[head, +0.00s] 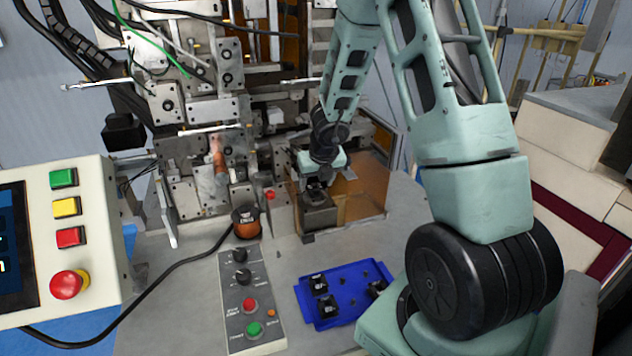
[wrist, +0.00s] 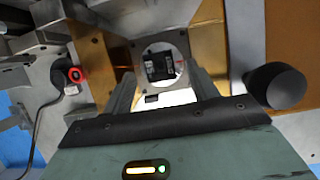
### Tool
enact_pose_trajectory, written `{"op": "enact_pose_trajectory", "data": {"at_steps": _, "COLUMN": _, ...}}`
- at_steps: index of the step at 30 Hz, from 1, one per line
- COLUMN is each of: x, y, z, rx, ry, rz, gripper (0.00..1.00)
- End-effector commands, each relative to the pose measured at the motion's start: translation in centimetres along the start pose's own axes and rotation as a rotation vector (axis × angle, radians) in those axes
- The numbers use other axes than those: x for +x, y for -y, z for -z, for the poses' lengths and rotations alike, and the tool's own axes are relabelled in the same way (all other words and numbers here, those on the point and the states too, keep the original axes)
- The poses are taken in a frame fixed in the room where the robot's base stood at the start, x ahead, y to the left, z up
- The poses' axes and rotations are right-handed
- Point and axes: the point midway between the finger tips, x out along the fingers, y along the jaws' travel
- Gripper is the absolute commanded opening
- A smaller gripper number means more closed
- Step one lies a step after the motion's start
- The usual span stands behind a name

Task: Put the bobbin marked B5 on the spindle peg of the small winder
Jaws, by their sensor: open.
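A black bobbin with pale marks (wrist: 161,66) sits at the round pale face of the small winder's grey block (head: 319,218). In the wrist view it lies just beyond and between my fingertips. Its marking is too small to read, and the spindle peg is hidden beneath it. My gripper (head: 317,181) is above the block, pointing down; its two fingers (wrist: 160,78) stand apart with visible gaps on both sides of the bobbin. The blue tray (head: 340,315) holds black bobbins (head: 318,283) (head: 326,306) (head: 376,288) and bare short pegs.
An amber panel (head: 362,190) stands close to the right of the block. A copper wire spool (head: 246,222) and a grey control box (head: 238,290) are at the left. The big machine (head: 205,110) rises behind. A dark cylinder (wrist: 277,87) is right of my fingers.

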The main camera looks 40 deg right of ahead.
Motion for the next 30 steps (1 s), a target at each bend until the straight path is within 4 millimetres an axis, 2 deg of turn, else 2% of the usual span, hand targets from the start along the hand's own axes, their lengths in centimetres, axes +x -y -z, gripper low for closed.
{"op": "enact_pose_trajectory", "data": {"at_steps": 1, "x": -1.8, "y": 0.0, "z": -0.3, "rx": 0.000, "ry": 0.002, "rz": 0.000, "gripper": 0.59}}
{"op": "enact_pose_trajectory", "data": {"at_steps": 3, "x": -3.5, "y": 0.1, "z": -0.4, "rx": 0.001, "ry": 0.002, "rz": 0.001, "gripper": 0.59}}
{"op": "enact_pose_trajectory", "data": {"at_steps": 15, "x": -12.2, "y": 0.1, "z": -0.3, "rx": 0.001, "ry": 0.001, "rz": 0.001, "gripper": 0.59}}
{"op": "enact_pose_trajectory", "data": {"at_steps": 21, "x": -14.6, "y": 0.0, "z": -0.2, "rx": 0.001, "ry": 0.000, "rz": 0.000, "gripper": 0.59}}
{"op": "enact_pose_trajectory", "data": {"at_steps": 30, "x": -15.3, "y": 0.0, "z": 0.0, "rx": 0.001, "ry": 0.000, "rz": 0.001, "gripper": 0.59}}
